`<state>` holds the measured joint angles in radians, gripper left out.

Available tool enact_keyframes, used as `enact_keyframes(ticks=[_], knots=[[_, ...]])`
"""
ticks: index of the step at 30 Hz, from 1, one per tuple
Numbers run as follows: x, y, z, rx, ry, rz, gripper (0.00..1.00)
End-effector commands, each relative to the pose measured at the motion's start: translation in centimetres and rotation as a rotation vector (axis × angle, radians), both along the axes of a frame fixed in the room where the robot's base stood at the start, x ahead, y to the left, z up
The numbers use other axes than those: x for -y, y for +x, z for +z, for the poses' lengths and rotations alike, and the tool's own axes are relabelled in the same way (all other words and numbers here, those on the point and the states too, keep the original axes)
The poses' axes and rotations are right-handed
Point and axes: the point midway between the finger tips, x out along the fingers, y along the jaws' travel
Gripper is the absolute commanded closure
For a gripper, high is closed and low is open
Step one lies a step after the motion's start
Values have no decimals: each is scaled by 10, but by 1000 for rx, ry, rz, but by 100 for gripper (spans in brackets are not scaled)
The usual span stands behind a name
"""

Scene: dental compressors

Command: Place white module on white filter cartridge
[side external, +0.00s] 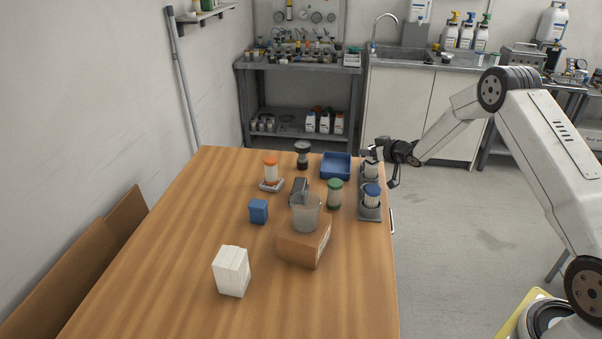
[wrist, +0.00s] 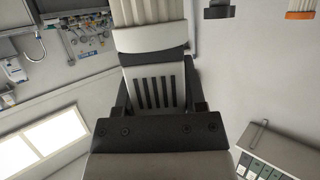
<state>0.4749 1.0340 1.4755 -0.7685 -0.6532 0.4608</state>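In the wrist view, which is upside down, a pale slotted block, the white module (wrist: 155,90), sits between the dark fingers of my gripper (wrist: 157,82), which close against its sides. The white filter cartridge (wrist: 147,12), with white pleats and a white cap, lies just beyond it. The module lines up with the cap; whether they touch is unclear. In the side view, my gripper (side external: 384,156) is at the table's right edge, level with the top of the white cartridge (side external: 371,171), which stands in a grey holder. The module is mostly hidden there.
A blue-capped cartridge (side external: 371,194) stands just in front. A green-capped cartridge (side external: 334,194) and a blue tray (side external: 336,166) are to the left. The front of the table is clear.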

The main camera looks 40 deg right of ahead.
Motion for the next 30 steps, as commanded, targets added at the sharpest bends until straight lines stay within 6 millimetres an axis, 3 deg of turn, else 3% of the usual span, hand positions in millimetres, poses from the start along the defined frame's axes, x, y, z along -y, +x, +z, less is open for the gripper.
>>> enact_keyframes(ticks=[1, 3, 17, 30], knots=[[0, 0, 0, 0, 0, 0, 32], [0, 0, 0, -1, 0, 0, 13], [0, 0, 4, 0, -1, 0, 13], [0, -31, 16, 0, 0, -1, 13]])
